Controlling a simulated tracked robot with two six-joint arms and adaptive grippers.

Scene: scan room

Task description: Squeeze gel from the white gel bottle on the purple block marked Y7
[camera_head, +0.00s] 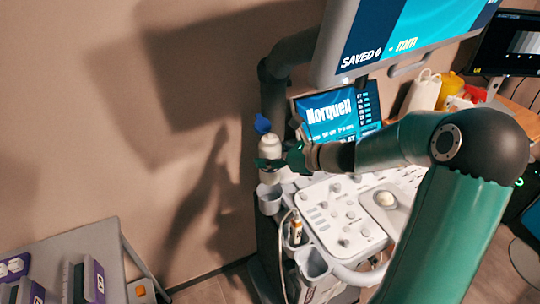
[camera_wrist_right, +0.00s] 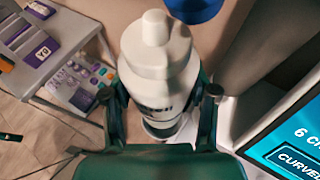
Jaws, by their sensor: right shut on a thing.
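The white gel bottle (camera_head: 268,145) is upright between the fingers of my right gripper (camera_head: 283,161), at the left side of the scan machine. In the right wrist view the bottle (camera_wrist_right: 158,65) fills the middle, and the fingers of my right gripper (camera_wrist_right: 163,97) close on both its sides. The bottle's base is partly hidden, so I cannot tell if it still rests in a holder. Purple-marked blocks (camera_head: 14,266) lie on the grey table at lower left; a purple label (camera_wrist_right: 43,53) shows in the wrist view, too small to read surely. My left gripper is not in view.
The scan machine has a control panel (camera_head: 345,215), a large screen (camera_head: 400,35) and cup holders (camera_head: 269,198) along its left edge. A blue item (camera_head: 262,124) is just behind the bottle.

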